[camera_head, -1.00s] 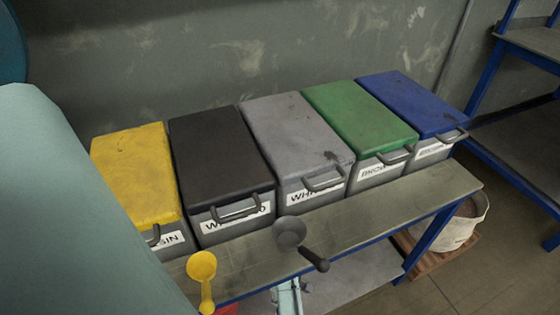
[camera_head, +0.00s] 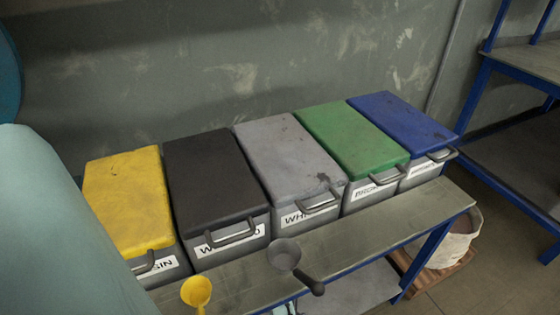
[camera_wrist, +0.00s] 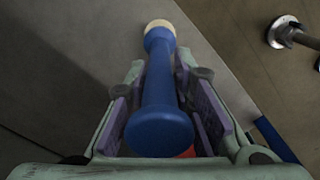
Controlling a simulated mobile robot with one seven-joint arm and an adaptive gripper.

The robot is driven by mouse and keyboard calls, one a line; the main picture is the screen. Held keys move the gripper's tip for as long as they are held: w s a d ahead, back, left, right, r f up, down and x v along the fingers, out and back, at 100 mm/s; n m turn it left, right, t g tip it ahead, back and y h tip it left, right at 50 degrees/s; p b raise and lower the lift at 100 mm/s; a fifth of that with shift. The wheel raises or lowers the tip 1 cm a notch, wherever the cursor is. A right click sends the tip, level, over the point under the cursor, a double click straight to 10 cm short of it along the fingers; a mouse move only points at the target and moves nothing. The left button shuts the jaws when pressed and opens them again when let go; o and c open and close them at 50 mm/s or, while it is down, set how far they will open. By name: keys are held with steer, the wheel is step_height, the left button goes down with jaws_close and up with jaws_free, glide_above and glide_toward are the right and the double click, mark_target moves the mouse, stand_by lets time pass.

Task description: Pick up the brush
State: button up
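In the wrist view, a blue handle with a round knob at its near end and a pale cream far end (camera_wrist: 160,115) looks like the brush. It lies lengthwise between the two fingers of my gripper (camera_wrist: 160,78). The finger pads are close on both sides of it, but contact is unclear. Bristles are not clearly visible. In the head view, only a small light-green piece of my gripper shows at the bottom edge, beside the bench front, and the brush cannot be made out there.
Lidded bins in yellow (camera_head: 128,198), black (camera_head: 215,175), grey (camera_head: 285,155), green (camera_head: 350,140) and blue (camera_head: 405,122) stand on the bench (camera_head: 400,222). A yellow scoop (camera_head: 197,291) and a dark scoop (camera_head: 284,254) are at its front edge. A white bucket (camera_head: 455,248) stands at right.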

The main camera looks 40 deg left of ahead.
jaws_close()
steer(key=shift+r, duration=0.1)
